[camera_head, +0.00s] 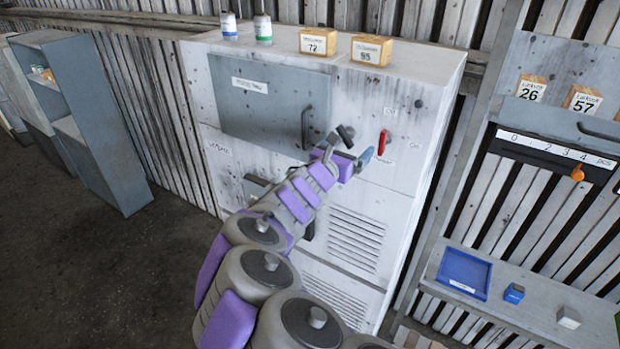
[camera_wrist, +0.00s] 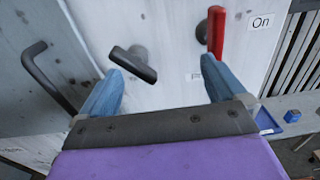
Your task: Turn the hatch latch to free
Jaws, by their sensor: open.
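The hatch is a blue-grey panel (camera_head: 262,104) on the upper front of a pale cabinet, with a dark bar handle (camera_head: 306,127) at its right side. The latch (camera_head: 346,133) is a dark lever just right of the hatch. The handle (camera_wrist: 48,76) shows at left there. My gripper (camera_wrist: 162,73) is open and empty, its blue fingers pointing at the cabinet front. The latch's thick end appears between the fingers, nearer the left one; I cannot tell whether they touch.
A red lever (camera_head: 383,142) beside an "On" label (camera_wrist: 262,21) is close to my right finger. Bottles (camera_head: 263,29) and numbered boxes (camera_head: 318,42) stand on the cabinet. A shelf with a blue tray (camera_head: 463,273) is at right. Open floor lies at left.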

